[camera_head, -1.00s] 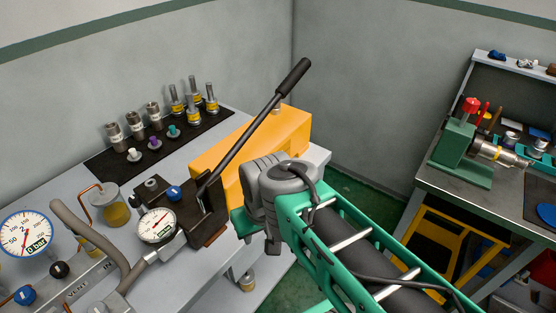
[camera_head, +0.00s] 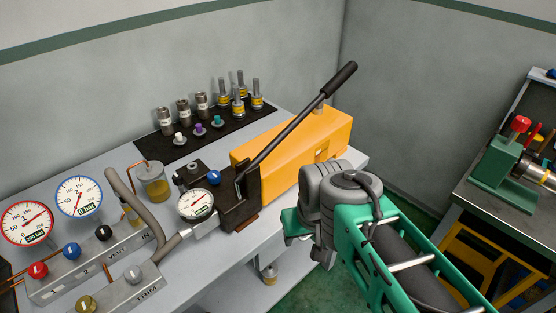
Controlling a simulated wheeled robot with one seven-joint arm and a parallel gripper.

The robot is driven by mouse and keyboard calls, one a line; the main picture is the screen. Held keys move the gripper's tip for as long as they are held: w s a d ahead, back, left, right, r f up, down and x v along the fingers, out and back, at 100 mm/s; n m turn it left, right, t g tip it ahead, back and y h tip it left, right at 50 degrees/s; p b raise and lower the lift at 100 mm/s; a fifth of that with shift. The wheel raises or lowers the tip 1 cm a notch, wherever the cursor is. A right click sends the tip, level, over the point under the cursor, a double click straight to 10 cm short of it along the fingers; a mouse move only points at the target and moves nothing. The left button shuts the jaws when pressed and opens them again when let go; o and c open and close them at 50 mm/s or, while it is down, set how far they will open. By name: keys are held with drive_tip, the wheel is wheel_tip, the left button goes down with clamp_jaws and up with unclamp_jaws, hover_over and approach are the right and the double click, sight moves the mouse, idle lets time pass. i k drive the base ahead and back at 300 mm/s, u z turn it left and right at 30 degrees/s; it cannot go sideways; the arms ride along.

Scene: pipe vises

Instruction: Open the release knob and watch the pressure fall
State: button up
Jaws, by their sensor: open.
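A hand pump with a yellow body (camera_head: 318,138) and a long black lever (camera_head: 300,118) raised up to the right stands on the grey bench. On its dark front block (camera_head: 240,200) sits a small blue knob (camera_head: 214,178), beside a small round gauge (camera_head: 195,204). I cannot tell how far the knob is turned. A blue-rimmed gauge (camera_head: 78,196) shows 0 bar. A red-rimmed gauge (camera_head: 27,224) has a display too small to read surely. My gripper (camera_head: 291,232) is open and empty at the bench's front edge, right of the block, partly hidden by my wrist.
A manifold carries red (camera_head: 37,269), blue (camera_head: 71,250) and black (camera_head: 103,232) knobs; a TRIM block (camera_head: 118,290) is in front. A thick hose (camera_head: 135,205) arches nearby. Fittings stand on a black mat (camera_head: 168,146) behind. A second bench (camera_head: 500,205) is at right.

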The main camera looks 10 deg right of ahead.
sight(214, 176)
drive_tip(key=u, duration=2.05)
drive_tip(key=k, duration=0.75)
drive_tip(key=z, duration=1.05)
drive_tip(key=i, duration=1)
